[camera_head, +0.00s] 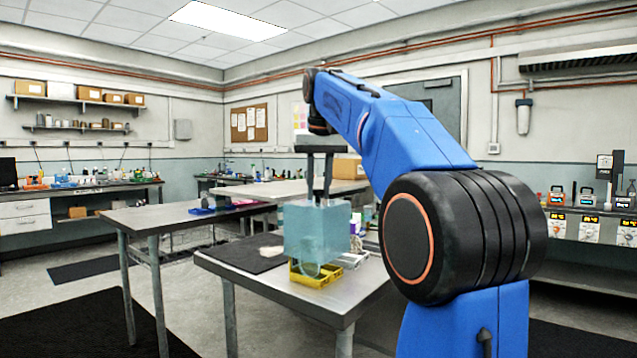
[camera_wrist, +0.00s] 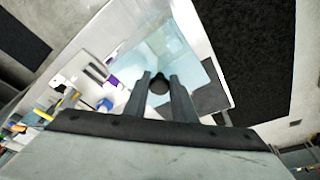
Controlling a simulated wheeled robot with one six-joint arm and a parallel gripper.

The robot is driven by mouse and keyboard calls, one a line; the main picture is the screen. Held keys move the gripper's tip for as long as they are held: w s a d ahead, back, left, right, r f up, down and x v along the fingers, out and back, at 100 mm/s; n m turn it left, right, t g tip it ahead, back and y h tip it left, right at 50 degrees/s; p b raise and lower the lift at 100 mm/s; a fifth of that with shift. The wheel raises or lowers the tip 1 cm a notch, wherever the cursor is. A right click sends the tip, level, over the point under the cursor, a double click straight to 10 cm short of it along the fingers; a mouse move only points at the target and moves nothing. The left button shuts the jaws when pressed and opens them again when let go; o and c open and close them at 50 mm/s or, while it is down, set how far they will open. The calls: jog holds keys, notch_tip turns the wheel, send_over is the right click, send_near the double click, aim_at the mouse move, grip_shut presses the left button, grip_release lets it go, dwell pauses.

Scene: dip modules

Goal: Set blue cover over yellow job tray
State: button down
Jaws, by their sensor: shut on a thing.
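The blue cover (camera_head: 304,232) is a translucent light-blue box with a dark knob on top. My gripper (camera_head: 319,197) is shut on that knob and holds the cover upright. In the wrist view, my gripper (camera_wrist: 160,88) has its fingers on either side of the round dark knob, with the cover (camera_wrist: 190,62) beneath. The yellow job tray (camera_head: 318,281) sits on the metal table, directly below the cover in the head view. The cover's lower edge overlaps the tray's upper part in the picture; I cannot tell whether they touch. A pale round shape shows through the cover's lower part.
The metal table (camera_head: 331,309) carries a dark mat (camera_head: 243,256) left of the tray. A white rack (camera_head: 354,260) and small bottles stand close to the tray's right. Another table (camera_head: 150,216) stands behind to the left, with a blue bin (camera_head: 201,211).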

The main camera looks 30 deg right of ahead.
aim_at(319, 203)
jog(key=shift+f, duration=3.4)
jog(key=c, duration=1.4)
grip_release()
jog(key=shift+r, duration=0.1)
jog(key=shift+r, duration=3.4)
jog(key=shift+s, duration=0.15)
